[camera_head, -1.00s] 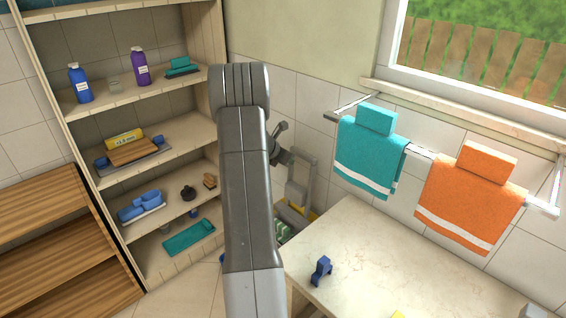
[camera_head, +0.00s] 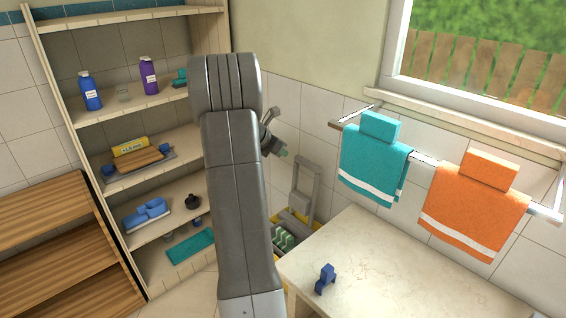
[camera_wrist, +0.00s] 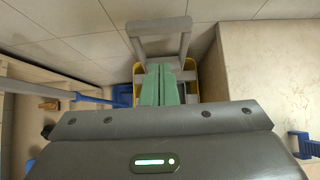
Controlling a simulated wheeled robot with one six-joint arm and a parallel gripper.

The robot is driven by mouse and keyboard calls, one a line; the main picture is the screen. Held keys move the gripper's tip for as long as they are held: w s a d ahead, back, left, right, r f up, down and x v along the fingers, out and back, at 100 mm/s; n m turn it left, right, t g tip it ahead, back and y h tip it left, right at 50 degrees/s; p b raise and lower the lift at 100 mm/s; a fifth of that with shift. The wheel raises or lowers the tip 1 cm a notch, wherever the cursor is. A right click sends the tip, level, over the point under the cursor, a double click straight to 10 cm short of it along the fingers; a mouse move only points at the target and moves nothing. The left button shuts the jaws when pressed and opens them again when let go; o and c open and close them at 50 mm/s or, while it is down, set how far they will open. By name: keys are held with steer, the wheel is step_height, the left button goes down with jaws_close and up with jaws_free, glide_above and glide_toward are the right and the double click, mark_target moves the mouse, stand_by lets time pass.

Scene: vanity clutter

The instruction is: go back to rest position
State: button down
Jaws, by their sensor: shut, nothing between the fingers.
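My arm stands upright in the middle of the head view, with my gripper (camera_head: 284,153) showing small at its right side, in the air above a caddy. The wrist view shows my gripper's two green fingers (camera_wrist: 161,85) side by side, pressed together with nothing held. The arm hides part of the shelf unit and part of my wrist.
A shelf unit (camera_head: 60,105) with bottles and cleaning things stands at the left. A yellow caddy (camera_head: 303,212) with a grey handle is beside the counter (camera_head: 370,262), which holds a small blue object (camera_head: 325,278). A teal towel (camera_head: 375,165) and an orange towel (camera_head: 470,215) hang at the right.

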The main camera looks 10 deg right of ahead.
steer(key=shift+r, duration=0.35)
steer(key=shift+f, duration=0.1)
steer(key=w+d+f, duration=0.3)
steer(key=d+f, duration=0.1)
steer(key=f, duration=0.6)
steer(key=shift+s+a+f+b, duration=0.35)
steer(key=shift+s+a, duration=0.25)
steer(key=shift+a, duration=0.25)
steer(key=shift+s+a+f+b, duration=0.3)
steer(key=shift+s+a, duration=0.3)
steer(key=shift+a, duration=0.2)
steer(key=shift+d, duration=0.1)
